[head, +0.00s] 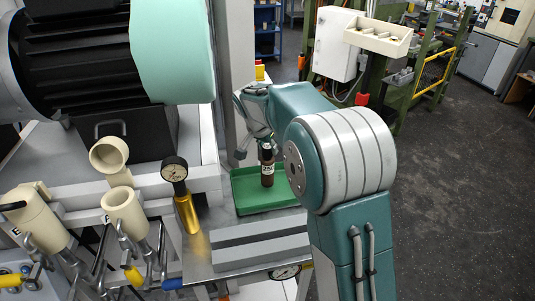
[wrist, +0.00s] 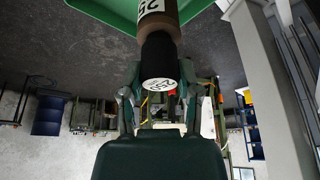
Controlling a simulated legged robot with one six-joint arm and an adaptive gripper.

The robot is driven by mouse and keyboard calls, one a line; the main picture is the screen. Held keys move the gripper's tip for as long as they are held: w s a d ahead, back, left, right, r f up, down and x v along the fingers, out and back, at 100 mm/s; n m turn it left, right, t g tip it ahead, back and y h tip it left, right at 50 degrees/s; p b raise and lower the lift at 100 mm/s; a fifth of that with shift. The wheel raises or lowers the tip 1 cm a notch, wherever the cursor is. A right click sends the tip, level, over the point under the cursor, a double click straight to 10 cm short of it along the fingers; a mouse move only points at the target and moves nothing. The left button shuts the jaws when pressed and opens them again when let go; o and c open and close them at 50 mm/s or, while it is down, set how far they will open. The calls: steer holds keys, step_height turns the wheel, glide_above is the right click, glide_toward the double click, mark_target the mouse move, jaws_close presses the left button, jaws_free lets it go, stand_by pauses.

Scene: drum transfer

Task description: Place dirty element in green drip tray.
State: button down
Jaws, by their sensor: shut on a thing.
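The dirty element (head: 267,172) is a brown cylinder with a black upper part, a white label and a pale top. It is upright over the green drip tray (head: 244,205), within its outline; I cannot tell whether its base touches the tray floor. My gripper (head: 257,150) is at its upper part and shut on it. In the wrist view the element (wrist: 158,55) lies between the fingers of my gripper (wrist: 160,85), with its far end cut off by the top edge. The green tray (wrist: 105,10) shows behind it there.
Cream cup-like fittings (head: 122,205) and handles crowd the left. A grey post (head: 232,60) rises behind the tray. Open floor lies to the right.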

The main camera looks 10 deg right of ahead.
steer(key=shift+f, duration=1.2)
steer(key=shift+c, duration=1.5)
jaws_free()
steer(key=shift+f, duration=0.1)
steer(key=v, duration=1.2)
steer(key=s+d+r+n+t+y, duration=0.1)
steer(key=s+r+n, duration=0.1)
steer(key=s, duration=0.6)
steer(key=s+d+r+n+y, duration=0.1)
steer(key=s+d+r+n, duration=0.1)
steer(key=s, duration=0.6)
steer(key=s+f+n, duration=0.2)
steer(key=s, duration=0.6)
steer(key=s+f+n+t+y, duration=0.1)
steer(key=s+f+n, duration=0.2)
steer(key=s, duration=0.5)
steer(key=shift+s+f+t, duration=0.25)
steer(key=shift+f+t, duration=0.05)
